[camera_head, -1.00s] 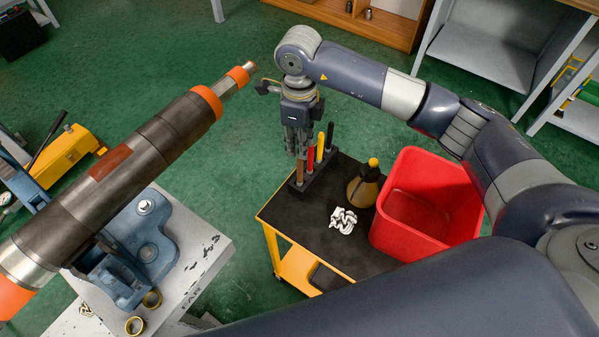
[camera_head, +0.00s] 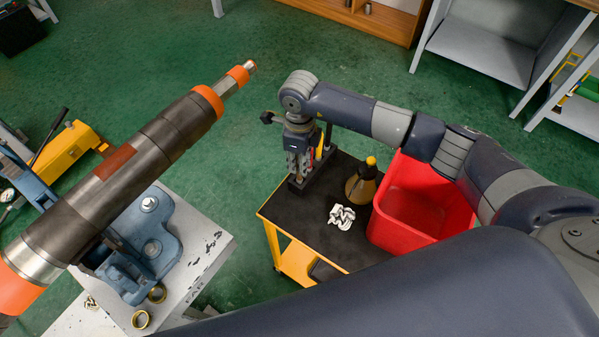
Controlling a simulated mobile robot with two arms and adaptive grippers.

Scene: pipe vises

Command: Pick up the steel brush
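My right gripper (camera_head: 299,172) points down at the left end of a dark tool holder (camera_head: 323,171) on the cart. Its fingers are low, close to the holder, at the spot of a brown-handled tool that may be the steel brush. That tool is now hidden by the gripper, so I cannot tell whether the fingers are open or shut on it. A yellow handle (camera_head: 319,151) and a black handle (camera_head: 328,136) stand upright just right of the gripper; a red handle is mostly covered. My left gripper is not in view.
The black-topped yellow cart (camera_head: 290,215) also carries a brown bottle (camera_head: 363,182), a crumpled white cloth (camera_head: 342,216) and a red bin (camera_head: 425,215). A large pipe (camera_head: 130,165) in a blue vise (camera_head: 150,235) is on the left. Green floor behind the cart is clear.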

